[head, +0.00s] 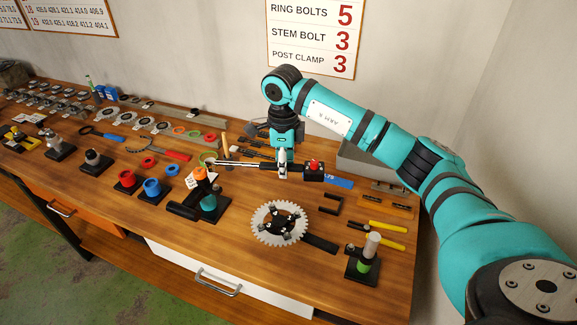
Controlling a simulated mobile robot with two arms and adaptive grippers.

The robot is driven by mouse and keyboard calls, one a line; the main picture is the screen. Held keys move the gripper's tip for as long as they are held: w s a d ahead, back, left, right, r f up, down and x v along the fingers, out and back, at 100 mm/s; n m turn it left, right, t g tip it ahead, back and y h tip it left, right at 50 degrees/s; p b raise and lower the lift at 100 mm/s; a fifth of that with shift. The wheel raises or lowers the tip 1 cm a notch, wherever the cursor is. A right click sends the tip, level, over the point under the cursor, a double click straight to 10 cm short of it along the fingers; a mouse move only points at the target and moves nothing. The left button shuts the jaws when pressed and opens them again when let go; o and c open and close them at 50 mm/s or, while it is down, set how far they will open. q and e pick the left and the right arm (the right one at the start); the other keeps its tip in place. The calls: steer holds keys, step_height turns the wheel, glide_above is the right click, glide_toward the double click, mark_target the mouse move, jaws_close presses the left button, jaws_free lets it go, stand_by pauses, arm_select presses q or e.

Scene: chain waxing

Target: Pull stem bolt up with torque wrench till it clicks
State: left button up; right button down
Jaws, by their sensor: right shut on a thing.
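My right gripper (282,171) hangs down over the middle of the bench, shut on a torque wrench (236,164). The wrench lies roughly level, its silver shaft pointing left. Its left end appears close to the top of a stand with an orange and teal post (208,200) on a black base. Whether they touch I cannot tell. A black block with a red top (314,166) sits just right of the gripper; I cannot tell if it belongs to the wrench. The stem bolt is too small to make out. My left gripper is out of view.
A white toothed chainring (259,225) lies in front of the gripper. A stand with a green and grey post (366,259) is at the front right. Red and blue cups (152,188) stand to the left. Yellow-handled tools (388,227) lie at right. A wall sign (313,36) reads STEM BOLT 3.

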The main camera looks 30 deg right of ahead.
steer(key=shift+w+f+b, duration=0.25)
steer(key=shift+f+b, duration=0.05)
steer(key=shift+f, duration=0.2)
steer(key=shift+a+f, duration=0.1)
steer(key=shift+f, duration=0.25)
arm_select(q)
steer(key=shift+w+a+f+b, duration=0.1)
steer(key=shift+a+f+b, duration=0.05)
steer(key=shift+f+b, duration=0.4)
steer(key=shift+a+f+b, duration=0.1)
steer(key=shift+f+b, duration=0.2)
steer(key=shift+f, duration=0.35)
arm_select(e)
step_height(320, 180, down, 2)
steer(key=shift+f, duration=0.25)
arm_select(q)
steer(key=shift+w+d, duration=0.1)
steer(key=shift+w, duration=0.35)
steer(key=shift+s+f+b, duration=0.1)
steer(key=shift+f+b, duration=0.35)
arm_select(e)
steer(key=shift+s+f, duration=0.1)
steer(key=shift+f, duration=0.25)
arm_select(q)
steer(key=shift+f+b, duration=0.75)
arm_select(e)
steer(key=shift+f, duration=0.95)
